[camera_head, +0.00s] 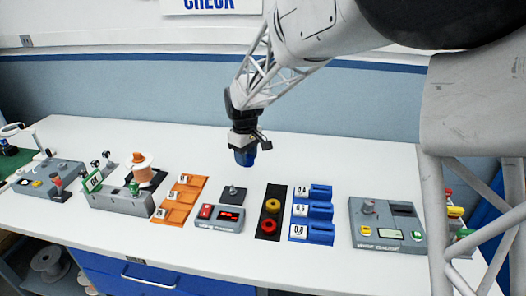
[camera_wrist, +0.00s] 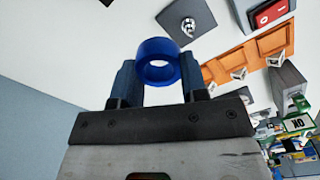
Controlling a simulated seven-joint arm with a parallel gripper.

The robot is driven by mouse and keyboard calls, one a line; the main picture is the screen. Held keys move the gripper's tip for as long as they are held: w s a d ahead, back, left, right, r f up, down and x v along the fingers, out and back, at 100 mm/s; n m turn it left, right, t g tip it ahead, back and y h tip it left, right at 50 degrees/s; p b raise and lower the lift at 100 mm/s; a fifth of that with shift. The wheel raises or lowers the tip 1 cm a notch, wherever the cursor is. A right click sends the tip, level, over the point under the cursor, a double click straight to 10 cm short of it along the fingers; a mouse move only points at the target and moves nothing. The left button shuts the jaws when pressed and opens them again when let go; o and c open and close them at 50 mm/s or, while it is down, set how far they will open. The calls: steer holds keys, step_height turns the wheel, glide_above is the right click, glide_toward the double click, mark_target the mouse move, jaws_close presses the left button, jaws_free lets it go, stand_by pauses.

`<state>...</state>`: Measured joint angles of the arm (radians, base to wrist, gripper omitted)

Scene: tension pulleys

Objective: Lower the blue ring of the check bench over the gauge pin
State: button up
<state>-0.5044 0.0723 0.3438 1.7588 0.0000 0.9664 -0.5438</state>
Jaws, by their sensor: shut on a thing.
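My gripper (camera_head: 244,150) is in the air over the middle of the bench, fingers pointing down. It is shut on the blue ring (camera_wrist: 158,48), which sits between the two fingertips in the wrist view. In the head view, the blue ring (camera_head: 245,159) shows only as a small blue shape under the gripper. The gauge pin (camera_head: 232,188) stands on a dark square plate, below and slightly left of the ring, apart from it. In the wrist view the pin (camera_wrist: 188,24) and its plate lie beyond the ring, up and to the right.
A grey box (camera_head: 220,224) with a red switch and red display stands in front of the pin plate. A dark tray (camera_head: 260,229) holds a yellow ring (camera_head: 273,206) and a red ring (camera_head: 268,226). Blue numbered holders (camera_head: 318,211) are right, orange ones (camera_head: 180,200) left.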

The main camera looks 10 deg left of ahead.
steer(key=a, duration=0.1)
steer(key=s+a+f, duration=0.1)
steer(key=a, duration=0.1)
steer(key=s+a, duration=0.1)
steer(key=a, duration=0.1)
steer(key=shift+s+f, duration=0.1)
steer(key=shift+f, duration=0.05)
steer(key=shift+f, duration=0.2)
steer(key=shift+f, duration=2.15)
steer(key=shift+f, duration=2.45)
stand_by(2.5)
